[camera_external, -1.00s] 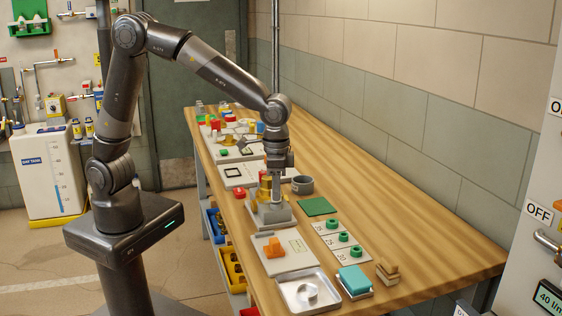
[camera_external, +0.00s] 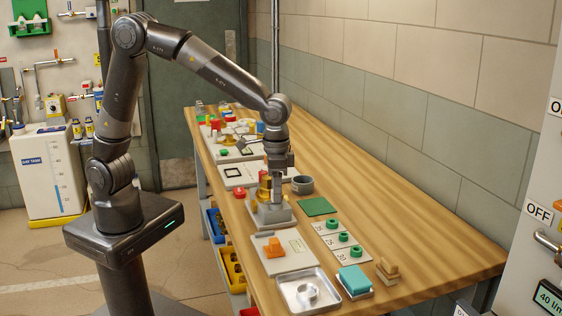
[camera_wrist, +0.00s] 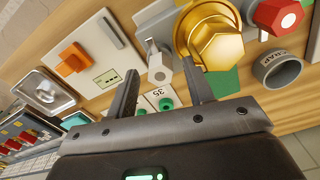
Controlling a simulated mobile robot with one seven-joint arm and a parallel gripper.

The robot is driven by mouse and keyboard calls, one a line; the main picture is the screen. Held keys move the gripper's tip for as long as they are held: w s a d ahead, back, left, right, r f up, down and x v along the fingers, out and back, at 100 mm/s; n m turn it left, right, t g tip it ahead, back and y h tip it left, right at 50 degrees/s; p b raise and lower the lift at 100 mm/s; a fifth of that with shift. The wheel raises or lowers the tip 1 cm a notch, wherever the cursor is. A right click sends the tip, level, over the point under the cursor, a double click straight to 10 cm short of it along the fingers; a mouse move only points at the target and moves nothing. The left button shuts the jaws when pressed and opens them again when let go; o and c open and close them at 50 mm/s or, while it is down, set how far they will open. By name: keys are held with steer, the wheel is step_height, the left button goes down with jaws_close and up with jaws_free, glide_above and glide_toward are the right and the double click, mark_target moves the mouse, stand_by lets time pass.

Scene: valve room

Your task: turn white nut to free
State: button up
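A large brass hex valve (camera_wrist: 212,42) stands close beside the right finger. In the external view my gripper (camera_external: 277,190) points down over the grey fixture (camera_external: 268,216) on the bench. The nut cannot be made out clearly there, behind or under the fingers. Contact between finger and nut cannot be seen.
An orange block (camera_external: 273,248) on a board, a metal tray (camera_external: 307,291), a green mat (camera_external: 318,206) and a teal block (camera_external: 354,279) are nearby. The bench's right side is clear.

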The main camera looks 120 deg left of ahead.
steer(key=shift+m, duration=0.3)
steer(key=m, duration=1.6)
step_height(320, 180, up, 11)
steer(key=s+d+n+t, duration=0.1)
steer(key=s+d+n, duration=0.2)
steer(key=s, duration=0.5)
steer(key=s+d+r+n+t, duration=0.1)
steer(key=s+d+n+t, duration=0.1)
steer(key=s+d, duration=0.4)
steer(key=s+d+n+t, duration=0.2)
steer(key=s+d+n, duration=0.2)
steer(key=s, duration=0.6)
steer(key=shift+d+r+n, duration=0.25)
steer(key=shift+r+n, duration=0.05)
steer(key=shift+n, duration=0.1)
